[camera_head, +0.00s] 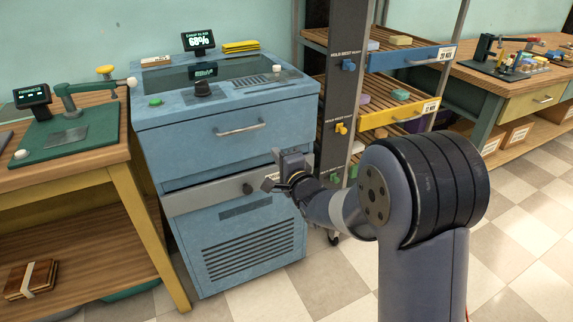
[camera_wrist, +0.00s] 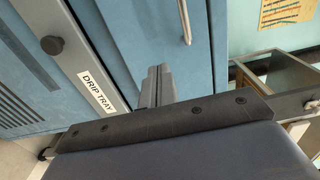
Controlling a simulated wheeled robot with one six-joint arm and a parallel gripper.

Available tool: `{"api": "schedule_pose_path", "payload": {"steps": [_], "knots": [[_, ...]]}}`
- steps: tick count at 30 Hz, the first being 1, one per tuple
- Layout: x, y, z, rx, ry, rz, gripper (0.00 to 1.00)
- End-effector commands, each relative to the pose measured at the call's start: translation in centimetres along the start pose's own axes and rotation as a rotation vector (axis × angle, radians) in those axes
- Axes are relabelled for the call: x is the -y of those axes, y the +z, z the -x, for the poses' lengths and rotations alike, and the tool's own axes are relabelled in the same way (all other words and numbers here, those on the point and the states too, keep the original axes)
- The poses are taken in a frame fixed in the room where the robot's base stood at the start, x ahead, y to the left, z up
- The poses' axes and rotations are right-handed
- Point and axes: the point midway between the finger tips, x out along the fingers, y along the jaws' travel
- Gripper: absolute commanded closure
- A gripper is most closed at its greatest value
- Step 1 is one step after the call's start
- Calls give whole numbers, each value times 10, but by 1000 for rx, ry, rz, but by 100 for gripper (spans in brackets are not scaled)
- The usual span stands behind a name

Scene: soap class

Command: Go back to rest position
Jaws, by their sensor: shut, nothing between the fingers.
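My gripper (camera_head: 272,181) is in front of the blue cabinet (camera_head: 255,135), near the right end of its grey drip tray front. In the wrist view my gripper's fingers (camera_wrist: 157,80) are together with nothing between them, pointing at the blue cabinet face (camera_wrist: 115,25). The "DRIP TRAY" label (camera_wrist: 97,92) and a dark knob (camera_wrist: 52,45) show left of the fingers. My arm reaches in from the lower right in the head view and hides part of the shelf rack. I cannot tell whether the fingertips touch the cabinet.
A shelf rack with a blue drawer (camera_head: 410,57) and a yellow drawer (camera_head: 398,115) stands right of the cabinet. A wooden table (camera_head: 80,165) stands left, holding a green board (camera_head: 62,143). A workbench (camera_head: 520,75) is at the back right. Tiled floor (camera_head: 515,230) is open at the right.

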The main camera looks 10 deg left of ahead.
Motion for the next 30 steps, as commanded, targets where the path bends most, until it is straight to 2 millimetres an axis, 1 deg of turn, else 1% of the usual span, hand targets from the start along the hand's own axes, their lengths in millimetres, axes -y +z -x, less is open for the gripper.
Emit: {"api": "schedule_pose_path", "payload": {"steps": [1,6,12,23,26,30], "knots": [[1,-1,9,-1,0,0,100],[1,0,30,0,0,1,100],[0,0,41,0,0,1,100],[0,0,40,0,0,0,100],[-1,0,36,0,0,1,100],[-1,0,20,1,-1,0,100]]}}
